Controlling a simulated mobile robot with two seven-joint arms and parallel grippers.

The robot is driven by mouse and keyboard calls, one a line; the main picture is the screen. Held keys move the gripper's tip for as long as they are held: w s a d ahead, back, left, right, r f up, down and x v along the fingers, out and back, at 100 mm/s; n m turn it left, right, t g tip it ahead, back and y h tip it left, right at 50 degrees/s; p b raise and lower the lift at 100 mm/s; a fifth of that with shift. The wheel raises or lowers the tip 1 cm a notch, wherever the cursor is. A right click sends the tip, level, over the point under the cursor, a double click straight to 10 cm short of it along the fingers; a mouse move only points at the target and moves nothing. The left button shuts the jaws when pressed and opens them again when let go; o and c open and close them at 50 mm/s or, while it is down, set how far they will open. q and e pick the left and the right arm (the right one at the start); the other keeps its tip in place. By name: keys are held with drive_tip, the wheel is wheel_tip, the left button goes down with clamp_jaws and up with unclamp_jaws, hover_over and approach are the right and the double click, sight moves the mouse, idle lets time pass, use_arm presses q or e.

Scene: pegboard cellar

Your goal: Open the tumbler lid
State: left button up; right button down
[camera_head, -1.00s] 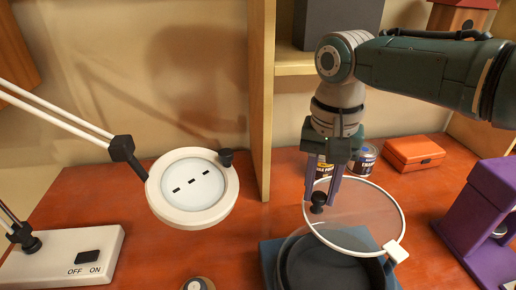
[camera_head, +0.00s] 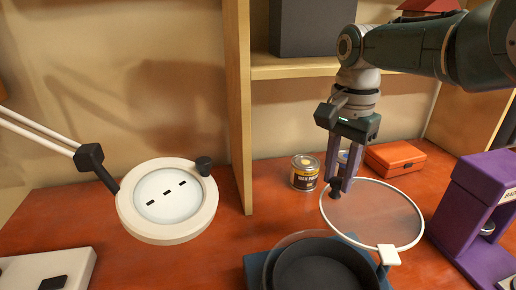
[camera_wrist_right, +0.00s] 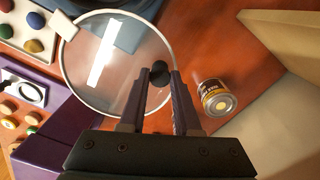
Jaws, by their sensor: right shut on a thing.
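The tumbler (camera_head: 314,264) is a dark round drum on a blue base (camera_head: 257,272) at the bottom of the head view; its top is uncovered in part. Its clear round lid (camera_head: 385,212) with a white rim is swung up and back, joined by a white hinge tab (camera_head: 389,256) at the drum's right side. My right gripper (camera_head: 339,188) is shut on the lid's black knob (camera_wrist_right: 159,72) at the far edge of the lid. The lid also shows in the right wrist view (camera_wrist_right: 100,68). My left gripper is out of view.
A tin (camera_head: 304,173) stands just left of my right gripper, and an orange box (camera_head: 394,158) behind it. A purple machine (camera_head: 468,215) is at the right. A white magnifier lamp (camera_head: 167,232) hangs at the left. A wooden upright (camera_head: 237,110) stands behind.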

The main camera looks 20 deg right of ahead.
drive_tip(key=shift+d, duration=0.1)
idle(0.3)
drive_tip(key=c, duration=0.6)
unclamp_jaws()
drive_tip(key=shift+r, duration=0.25)
wheel_tip(320, 180, up, 10)
drive_tip(key=p, duration=0.4)
drive_tip(key=shift+f, duration=0.25)
